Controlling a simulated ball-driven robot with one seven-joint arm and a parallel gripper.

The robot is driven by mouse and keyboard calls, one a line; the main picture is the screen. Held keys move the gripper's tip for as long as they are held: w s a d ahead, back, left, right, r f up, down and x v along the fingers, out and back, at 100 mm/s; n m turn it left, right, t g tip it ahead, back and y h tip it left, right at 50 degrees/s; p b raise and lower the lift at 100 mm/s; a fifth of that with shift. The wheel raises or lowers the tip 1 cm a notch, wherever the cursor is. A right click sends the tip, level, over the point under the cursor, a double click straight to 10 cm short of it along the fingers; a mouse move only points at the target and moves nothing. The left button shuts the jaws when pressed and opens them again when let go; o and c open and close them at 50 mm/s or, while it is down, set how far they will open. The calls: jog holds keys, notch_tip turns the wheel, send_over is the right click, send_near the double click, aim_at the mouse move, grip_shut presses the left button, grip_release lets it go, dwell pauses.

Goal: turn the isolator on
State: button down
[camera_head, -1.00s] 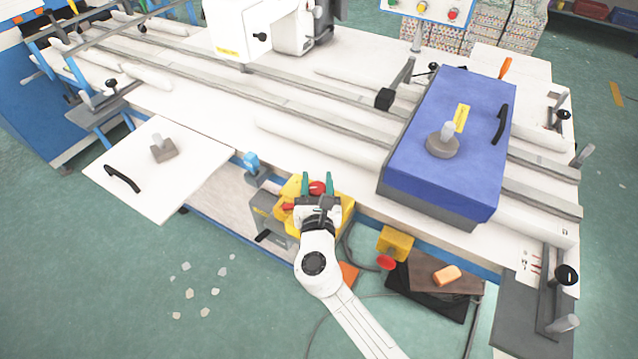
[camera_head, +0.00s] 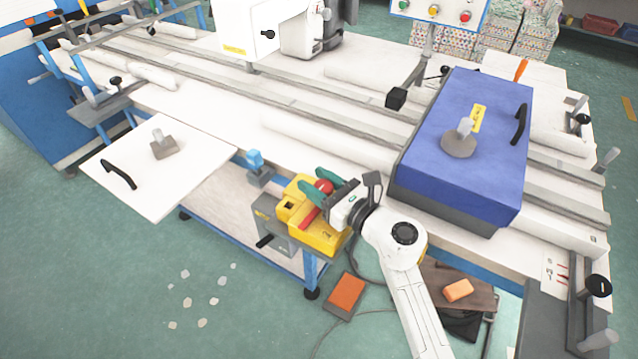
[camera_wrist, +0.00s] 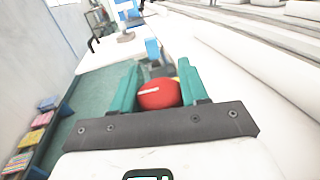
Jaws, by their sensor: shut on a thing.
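The isolator is a yellow box (camera_head: 318,241) with a red round knob (camera_head: 323,186), on the grey housing under the front edge of the long machine bed. A red bar (camera_head: 310,217) also shows on the yellow box. My gripper (camera_head: 318,187) has teal fingers, one on each side of the red knob, and is shut on it. In the wrist view the red knob (camera_wrist: 160,94) sits between the two fingers, with a white line across its face slightly tilted. My gripper and wrist hide part of the yellow box.
The white machine bed (camera_head: 200,110) runs behind the isolator. A blue lidded block (camera_head: 465,135) stands on the bed to the right. A white panel (camera_head: 190,185) juts out at left. An orange pedal (camera_head: 346,291) and cables lie on the floor below.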

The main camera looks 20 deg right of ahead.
jog(key=shift+w+r+n+g+y, duration=0.1)
jog(key=shift+r+n+g+y, duration=0.2)
jog(key=shift+r+n+y, duration=0.35)
jog(key=c, duration=0.8)
grip_release()
jog(key=shift+f, duration=0.2)
jog(key=shift+c, duration=0.2)
jog(key=shift+o, duration=1.4)
jog(key=shift+f, duration=0.25)
jog(key=b+v, duration=0.1)
jog(key=v, duration=1)
jog(key=shift+w+a+m, duration=0.1)
jog(key=shift+m, duration=0.15)
